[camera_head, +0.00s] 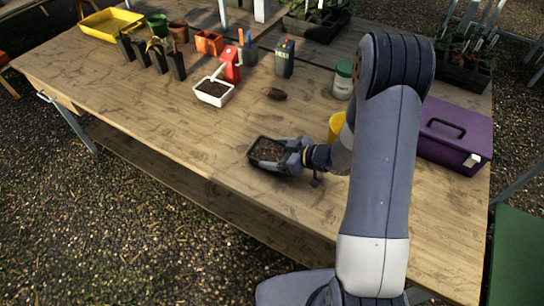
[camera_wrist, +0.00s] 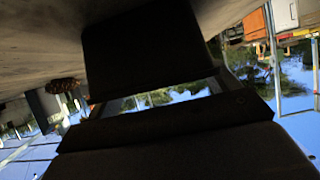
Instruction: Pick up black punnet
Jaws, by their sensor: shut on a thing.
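The black punnet (camera_head: 266,150) holds dark soil and sits at or just above the wooden table near its front edge in the head view. My gripper (camera_head: 290,158) is at the punnet's right side and is shut on it. In the wrist view a large dark shape (camera_wrist: 150,55), which looks like the punnet, fills the upper middle close to the camera. The fingertips are hard to make out there. I cannot tell whether the punnet touches the table.
A white punnet (camera_head: 214,91) of soil, a red item (camera_head: 231,64) and a brown object (camera_head: 274,94) lie behind. A yellow item (camera_head: 336,126) is partly hidden by my arm. A purple toolbox (camera_head: 455,135) stands at the right. The table left of the punnet is clear.

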